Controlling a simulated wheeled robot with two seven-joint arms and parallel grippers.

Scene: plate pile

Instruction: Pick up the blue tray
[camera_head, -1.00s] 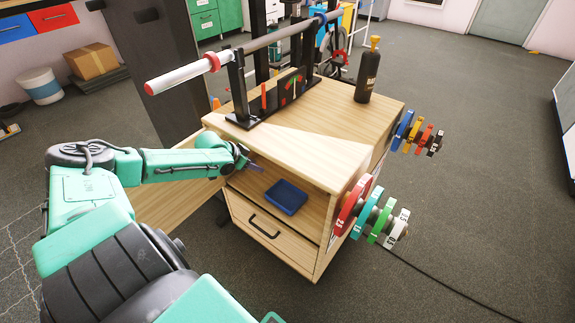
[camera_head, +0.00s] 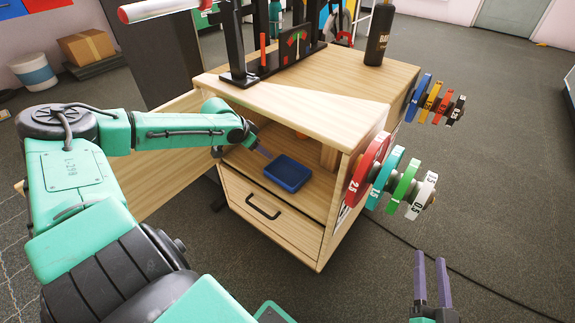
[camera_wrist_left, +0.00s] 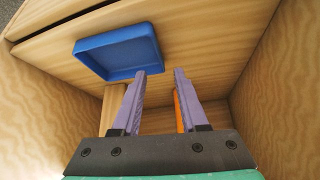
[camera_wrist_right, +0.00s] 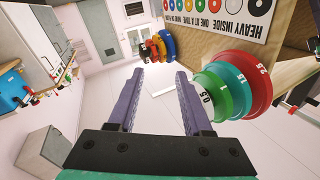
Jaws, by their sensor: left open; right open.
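The blue tray (camera_head: 288,172) is a shallow rectangular tray lying flat on the open shelf of the wooden cabinet, above the drawer. It also shows in the left wrist view (camera_wrist_left: 118,52). My left gripper (camera_head: 268,155) reaches into the shelf from the left, its fingertips close to the tray's near-left edge. In the left wrist view its purple fingers (camera_wrist_left: 158,72) are apart with nothing between them, near the tray's rim; contact cannot be told. My right gripper (camera_head: 432,257) is open and empty at the lower right, in front of the cabinet. It also shows in the right wrist view (camera_wrist_right: 160,72).
The cabinet top (camera_head: 320,90) and side walls enclose the shelf. Coloured weight plates (camera_head: 372,170) stick out on the cabinet's right side. A dark bottle (camera_head: 378,38) and a bar rack stand on top. An orange object (camera_wrist_left: 182,110) and a wooden block (camera_wrist_left: 113,100) are inside the shelf.

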